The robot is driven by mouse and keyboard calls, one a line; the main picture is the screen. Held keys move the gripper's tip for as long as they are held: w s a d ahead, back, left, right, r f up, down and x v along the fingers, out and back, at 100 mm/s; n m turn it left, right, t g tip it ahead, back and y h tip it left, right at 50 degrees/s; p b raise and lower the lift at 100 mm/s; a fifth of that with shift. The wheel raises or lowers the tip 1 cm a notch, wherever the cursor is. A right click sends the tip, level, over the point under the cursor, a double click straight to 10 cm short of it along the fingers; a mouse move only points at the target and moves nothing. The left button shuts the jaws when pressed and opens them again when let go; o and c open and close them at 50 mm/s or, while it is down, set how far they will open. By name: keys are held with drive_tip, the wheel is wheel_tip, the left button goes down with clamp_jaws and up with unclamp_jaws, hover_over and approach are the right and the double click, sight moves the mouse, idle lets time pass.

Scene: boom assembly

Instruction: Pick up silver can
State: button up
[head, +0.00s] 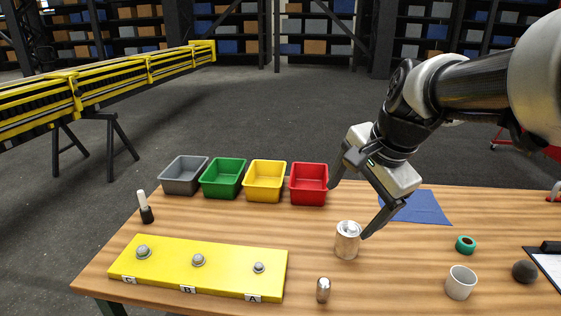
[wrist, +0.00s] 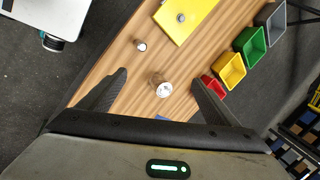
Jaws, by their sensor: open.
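The silver can (head: 347,240) stands upright on the wooden table, right of the yellow board; its side looks brownish from the table's reflection. In the wrist view the can (wrist: 163,89) shows from above, between and beyond the two fingers. My gripper (head: 350,205) is open and empty, above and close to the can. In the wrist view my gripper (wrist: 160,85) has its fingers spread wide on either side of the can. I cannot tell from these views whether a finger touches it.
A yellow board (head: 200,268) with several bolts lies at the left front. A small metal cylinder (head: 323,290) stands in front of the can. A white cup (head: 461,283), green tape (head: 465,244) and dark ball (head: 525,271) are at right. A red bin (head: 309,184) stands behind, among several bins.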

drive_tip(key=w+d+f+m+b, duration=0.2)
drive_tip(key=w+d+f+m, duration=0.35)
drive_tip(key=w+m, duration=0.35)
drive_tip(key=m+b, duration=0.2)
drive_tip(key=m, duration=0.6)
approach(351, 229)
drive_tip(key=shift+m+g, duration=0.3)
drive_tip(key=shift+m, duration=0.2)
drive_tip(key=x, duration=0.6)
drive_tip(key=shift+w+a+f+b, duration=0.15)
drive_tip(key=shift+a+b, duration=0.15)
drive_tip(key=shift+b, duration=0.1)
drive_tip(key=shift+y, duration=0.3)
drive_tip(key=shift+d+x, duration=0.2)
drive_tip(key=shift+x, duration=1.3)
drive_tip(key=shift+d+x, duration=0.25)
drive_tip(key=shift+x, duration=1.3)
drive_tip(key=c, duration=1.4)
drive_tip(key=shift+w, duration=0.1)
drive_tip(key=shift+c, duration=0.6)
